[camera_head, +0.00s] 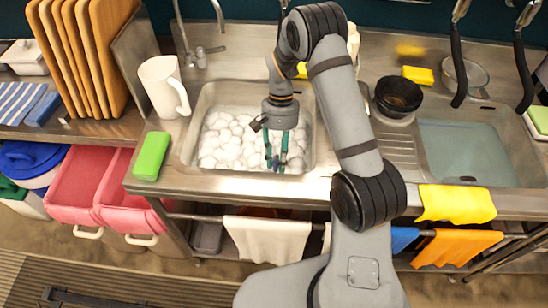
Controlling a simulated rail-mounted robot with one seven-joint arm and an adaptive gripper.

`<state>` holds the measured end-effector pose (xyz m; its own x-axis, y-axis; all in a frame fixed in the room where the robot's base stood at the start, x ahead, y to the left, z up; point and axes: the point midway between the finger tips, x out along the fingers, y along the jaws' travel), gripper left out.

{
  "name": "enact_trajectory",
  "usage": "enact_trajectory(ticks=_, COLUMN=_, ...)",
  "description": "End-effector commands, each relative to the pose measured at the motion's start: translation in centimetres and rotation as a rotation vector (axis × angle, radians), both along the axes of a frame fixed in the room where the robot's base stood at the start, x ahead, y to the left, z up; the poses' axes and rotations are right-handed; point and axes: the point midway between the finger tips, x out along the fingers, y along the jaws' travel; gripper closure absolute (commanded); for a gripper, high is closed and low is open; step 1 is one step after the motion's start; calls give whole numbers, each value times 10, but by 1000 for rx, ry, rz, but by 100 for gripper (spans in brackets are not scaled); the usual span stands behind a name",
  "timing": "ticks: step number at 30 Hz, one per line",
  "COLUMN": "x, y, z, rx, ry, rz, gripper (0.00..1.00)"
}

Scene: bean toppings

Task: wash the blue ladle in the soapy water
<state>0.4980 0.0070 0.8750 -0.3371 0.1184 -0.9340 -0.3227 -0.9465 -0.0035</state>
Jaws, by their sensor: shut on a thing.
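The left sink basin (196,118) is full of white, bubbly foam (232,140), the soapy water. My gripper (276,160) points down into the right part of this basin, with its teal-coloured tips at the foam. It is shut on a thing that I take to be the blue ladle. The ladle's shape cannot be made out: its handle is not distinct from the tips, and any bowl is hidden by the foam.
A white pitcher (160,88) and a green sponge (151,156) are left of the basin. A tap (200,55) is behind it. A dark bowl (398,95) stands to the right, before a second basin (470,150) of clear water. Utensils hang at upper right.

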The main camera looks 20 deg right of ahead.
Motion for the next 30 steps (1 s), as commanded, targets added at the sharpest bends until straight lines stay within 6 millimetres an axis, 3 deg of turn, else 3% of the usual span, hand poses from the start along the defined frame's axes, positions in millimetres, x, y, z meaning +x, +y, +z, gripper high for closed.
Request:
enact_trajectory(ticks=6, x=-4, y=-12, z=0, rx=0, ry=0, rz=-1, gripper=100)
enact_trajectory(ticks=22, x=10, y=29, z=0, rx=0, ry=0, rz=-1, gripper=100)
enact_trajectory(ticks=30, x=7, y=19, z=0, rx=0, ry=0, rz=-4, gripper=100)
